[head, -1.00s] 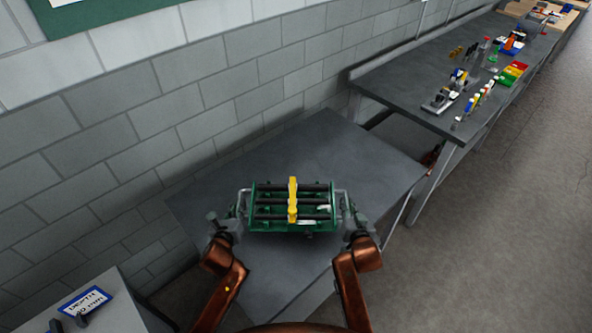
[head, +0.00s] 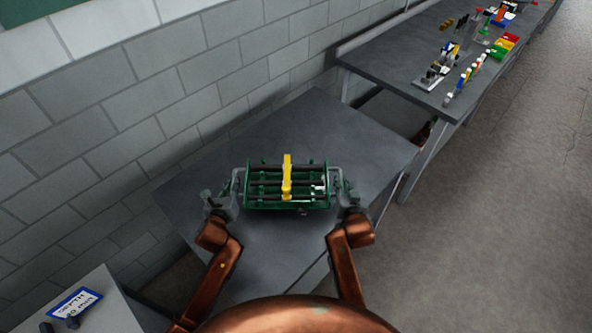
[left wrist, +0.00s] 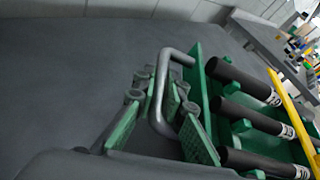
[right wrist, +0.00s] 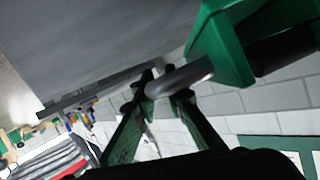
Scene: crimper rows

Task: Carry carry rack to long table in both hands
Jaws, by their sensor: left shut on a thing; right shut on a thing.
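The carry rack (head: 262,206) is a green frame holding several dark rods, with a yellow bar (head: 287,178) across its middle. It is level over a grey table (head: 240,262) in the head view; I cannot tell whether it touches the top. My left gripper (head: 236,187) is shut on its left metal handle (left wrist: 158,92). My right gripper (head: 342,187) is shut on its right handle (right wrist: 182,77). The rack's green side also shows in the left wrist view (left wrist: 204,92) and the right wrist view (right wrist: 222,45). A long table (head: 385,62) runs along the wall at upper right.
The long table carries a black tool stand (head: 436,72), several coloured bottles (head: 464,80) and red and green bins (head: 504,45). A block wall (head: 150,95) stands behind both tables. A grey cabinet with a blue-edged sign (head: 75,308) is at lower left. Open floor (head: 490,220) lies right.

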